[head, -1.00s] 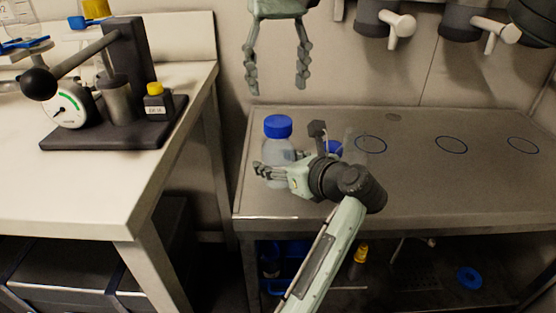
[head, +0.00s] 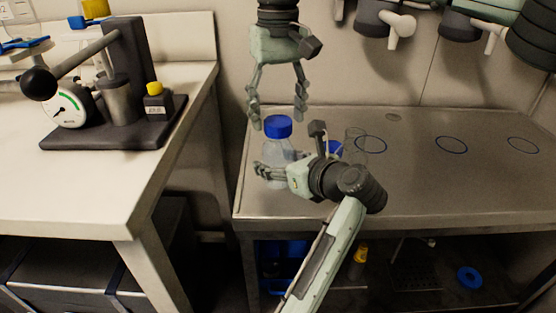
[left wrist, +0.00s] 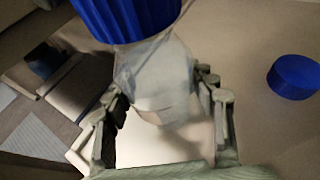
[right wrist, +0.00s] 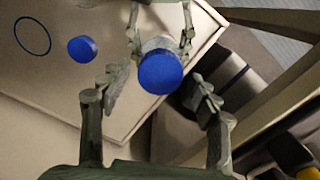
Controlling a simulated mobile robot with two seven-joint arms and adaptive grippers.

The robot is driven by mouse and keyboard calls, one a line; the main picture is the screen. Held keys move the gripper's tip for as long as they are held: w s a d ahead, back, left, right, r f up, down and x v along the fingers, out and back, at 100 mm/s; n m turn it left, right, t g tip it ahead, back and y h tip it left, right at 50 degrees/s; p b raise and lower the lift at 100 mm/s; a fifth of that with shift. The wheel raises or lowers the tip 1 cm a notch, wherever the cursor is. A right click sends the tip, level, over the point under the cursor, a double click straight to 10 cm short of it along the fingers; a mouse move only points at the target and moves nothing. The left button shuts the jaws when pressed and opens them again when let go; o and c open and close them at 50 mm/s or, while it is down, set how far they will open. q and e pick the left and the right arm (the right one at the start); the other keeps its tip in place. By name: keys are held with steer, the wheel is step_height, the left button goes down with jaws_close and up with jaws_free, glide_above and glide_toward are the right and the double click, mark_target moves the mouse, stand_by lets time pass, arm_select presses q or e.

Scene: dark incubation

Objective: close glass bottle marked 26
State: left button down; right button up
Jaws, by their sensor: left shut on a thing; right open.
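A clear glass bottle (head: 277,152) with a blue cap (head: 278,126) on top stands upright near the metal table's left end. No number is readable on it, and I cannot tell how tight the cap is. My left gripper (left wrist: 162,112) is shut on the bottle's body below the cap. My right gripper (head: 278,116) is open and points down from above, its fingertips on either side of the cap at about its height in the head view. In the right wrist view the cap (right wrist: 160,72) shows between and beyond the open fingers, apart from them.
A loose-looking blue cap or lid (right wrist: 82,49) lies on the table beside the bottle; it also shows in the left wrist view (left wrist: 292,77). A clear glass vessel (head: 355,143) stands near it. Blue rings (head: 451,145) mark the clear metal table (head: 420,180). A white bench (head: 90,195) stands left.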

steer(key=shift+f, duration=0.65)
